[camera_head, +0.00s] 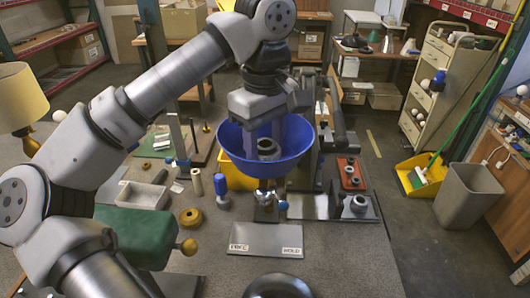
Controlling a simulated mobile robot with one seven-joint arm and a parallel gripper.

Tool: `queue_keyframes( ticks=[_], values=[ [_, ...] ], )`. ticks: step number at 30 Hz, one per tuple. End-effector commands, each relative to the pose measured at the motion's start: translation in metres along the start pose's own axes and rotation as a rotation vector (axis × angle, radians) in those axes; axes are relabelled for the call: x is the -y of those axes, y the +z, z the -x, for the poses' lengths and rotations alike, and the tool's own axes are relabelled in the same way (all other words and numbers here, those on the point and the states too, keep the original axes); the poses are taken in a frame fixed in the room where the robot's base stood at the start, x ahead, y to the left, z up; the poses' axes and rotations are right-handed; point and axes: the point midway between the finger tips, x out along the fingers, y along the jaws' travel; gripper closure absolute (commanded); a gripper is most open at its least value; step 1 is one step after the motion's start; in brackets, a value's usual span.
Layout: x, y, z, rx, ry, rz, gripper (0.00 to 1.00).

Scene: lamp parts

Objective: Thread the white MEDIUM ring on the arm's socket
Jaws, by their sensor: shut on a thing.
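A blue bowl-shaped shade (230,150), open side up, sits above the bench just in front of my arm's end. My gripper (267,144) points down into it, with one finger on each side of a small round ring-like part (268,154). The gripper is shut on this part. The part looks grey in the shadow, and I cannot tell its size mark or whether it is around the socket. The socket itself is hidden by the shade.
A red block (350,174) and a dark tray with round parts (359,206) lie to the right. A labelled grey plate (265,241) lies in front.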

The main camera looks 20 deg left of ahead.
Motion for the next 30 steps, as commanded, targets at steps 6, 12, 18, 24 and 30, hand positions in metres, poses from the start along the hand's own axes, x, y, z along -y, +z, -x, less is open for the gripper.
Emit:
queue_keyframes(
  ticks=[6,12,18,24,30],
  values=[
    [-0.0001,0.0005,0.0014,0.003,-0.002,-0.258,0.95],
    [-0.0003,0.0005,-0.0007,0.002,-0.001,-0.437,0.95],
    [-0.0004,0.0004,-0.0014,0.002,-0.001,-0.455,0.95],
    [-0.0004,0.0003,-0.0005,0.002,0.000,-0.490,0.95],
    [-0.0006,0.0003,0.0000,0.002,0.000,-0.737,0.95]
  ],
)
